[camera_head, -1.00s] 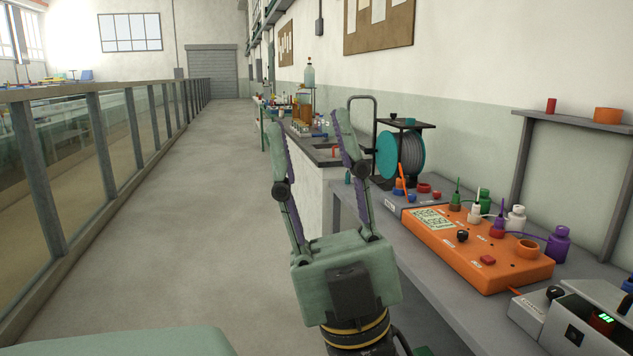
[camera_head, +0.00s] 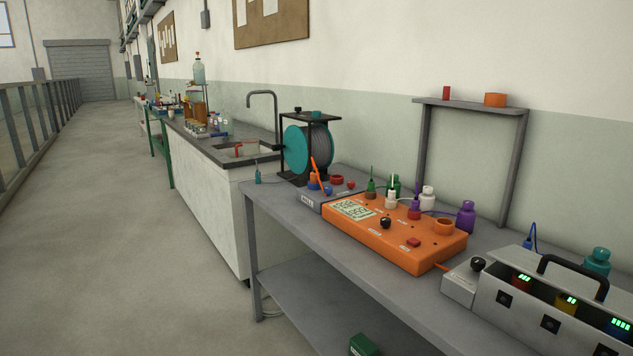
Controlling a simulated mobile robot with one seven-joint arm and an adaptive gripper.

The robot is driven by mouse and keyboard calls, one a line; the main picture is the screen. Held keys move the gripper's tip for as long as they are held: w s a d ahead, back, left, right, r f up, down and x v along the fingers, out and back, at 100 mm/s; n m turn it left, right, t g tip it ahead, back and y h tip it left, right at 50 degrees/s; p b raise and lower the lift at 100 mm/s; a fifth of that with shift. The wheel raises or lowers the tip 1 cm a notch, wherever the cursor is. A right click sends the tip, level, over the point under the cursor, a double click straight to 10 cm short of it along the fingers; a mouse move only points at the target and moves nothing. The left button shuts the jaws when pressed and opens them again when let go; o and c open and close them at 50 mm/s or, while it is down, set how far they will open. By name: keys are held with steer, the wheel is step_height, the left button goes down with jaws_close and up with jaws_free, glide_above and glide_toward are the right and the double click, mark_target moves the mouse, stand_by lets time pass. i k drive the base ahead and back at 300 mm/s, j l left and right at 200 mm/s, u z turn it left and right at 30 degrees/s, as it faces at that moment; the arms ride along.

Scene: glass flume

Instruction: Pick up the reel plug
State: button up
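A cable reel (camera_head: 296,150) with a teal side disc and grey wound cable stands in a black frame at the far end of the grey bench, beside the sink counter. A small teal plug-like piece (camera_head: 258,173) shows left of the reel, at the bench's far end; it looks like the reel plug, but it is too small to be certain. I cannot tell whether it hangs or stands there. My gripper is out of view.
An orange meter box (camera_head: 394,238) with colored plugs and knobs sits on the grey bench (camera_head: 330,250). A grey battery charger (camera_head: 560,300) stands at the near right. A sink counter (camera_head: 215,195) lies beyond. The floor (camera_head: 130,270) at left is clear.

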mark_target(314, 179)
steer(key=i+u, duration=0.25)
steer(key=i, duration=0.25)
steer(key=i+l+u, duration=0.25)
steer(key=i, duration=0.2)
steer(key=i+l+u, duration=0.1)
steer(key=i+u, duration=0.15)
steer(key=i, duration=0.25)
steer(key=i+l+u, duration=0.25)
steer(key=i, duration=0.2)
steer(key=l, duration=0.05)
